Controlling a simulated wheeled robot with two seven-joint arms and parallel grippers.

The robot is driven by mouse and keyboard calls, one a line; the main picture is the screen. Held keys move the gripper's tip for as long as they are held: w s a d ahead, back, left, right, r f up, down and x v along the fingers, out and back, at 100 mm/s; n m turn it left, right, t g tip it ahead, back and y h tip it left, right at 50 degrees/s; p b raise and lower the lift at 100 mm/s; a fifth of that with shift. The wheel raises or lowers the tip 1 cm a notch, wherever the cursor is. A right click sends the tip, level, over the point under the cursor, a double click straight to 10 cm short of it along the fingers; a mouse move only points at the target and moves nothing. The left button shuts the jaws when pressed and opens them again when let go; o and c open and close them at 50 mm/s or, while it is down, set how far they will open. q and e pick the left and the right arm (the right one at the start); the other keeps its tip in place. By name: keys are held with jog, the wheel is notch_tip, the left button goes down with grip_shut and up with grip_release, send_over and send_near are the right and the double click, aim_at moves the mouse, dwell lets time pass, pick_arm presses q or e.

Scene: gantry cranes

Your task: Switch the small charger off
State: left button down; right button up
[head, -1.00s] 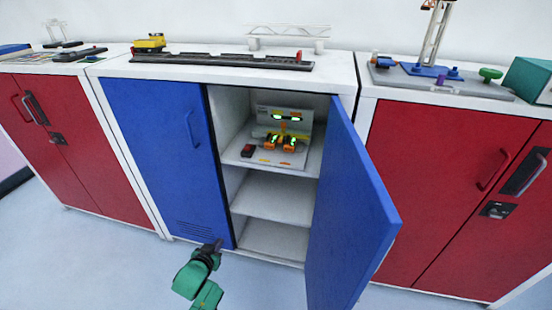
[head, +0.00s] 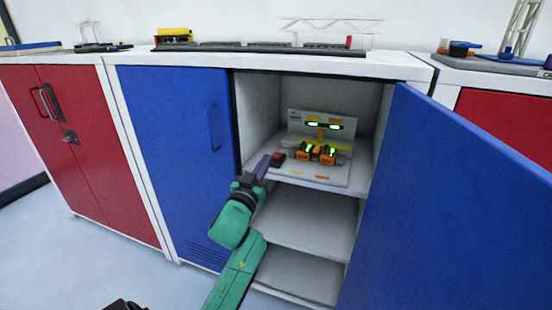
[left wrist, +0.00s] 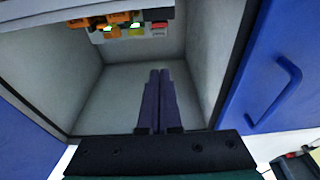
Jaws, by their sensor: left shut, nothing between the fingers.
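The charger station (head: 298,121) is a pale board with a base on the top shelf of the open blue cabinet. Two orange-and-black units (head: 304,152) (head: 328,154) with green lights sit on it, and two green displays glow above them. I cannot tell which part is the small charger. A dark block with a red top (head: 277,159) sits at the left of the base; its red part also shows in the left wrist view (left wrist: 159,26). My left gripper (head: 263,166) is shut and empty, its purple fingers (left wrist: 158,75) just left of and in front of this block, apparently apart from it.
The right blue door (head: 450,200) stands wide open, and the left blue door (head: 175,150) is shut. The shelf below (head: 300,220) is empty. A model crane (head: 330,30) and a yellow vehicle (head: 174,36) stand on the cabinet top.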

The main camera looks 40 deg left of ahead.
aim_at(275, 163)
pick_arm(q)
jog(key=x, duration=0.7)
jog(key=shift+w+a+r+b, duration=0.1)
jog(key=shift+w+b, duration=0.15)
jog(key=shift+b, duration=0.1)
notch_tip(275, 163, down, 3)
jog(key=shift+w+f+b, duration=0.15)
jog(key=shift+f+b, duration=0.1)
jog(key=shift+b, duration=0.5)
jog(key=shift+f, duration=0.2)
pick_arm(e)
jog(key=r, duration=0.5)
jog(key=shift+w+a+r, duration=0.2)
jog(key=shift+a+r, duration=0.05)
jog(key=shift+a, duration=0.15)
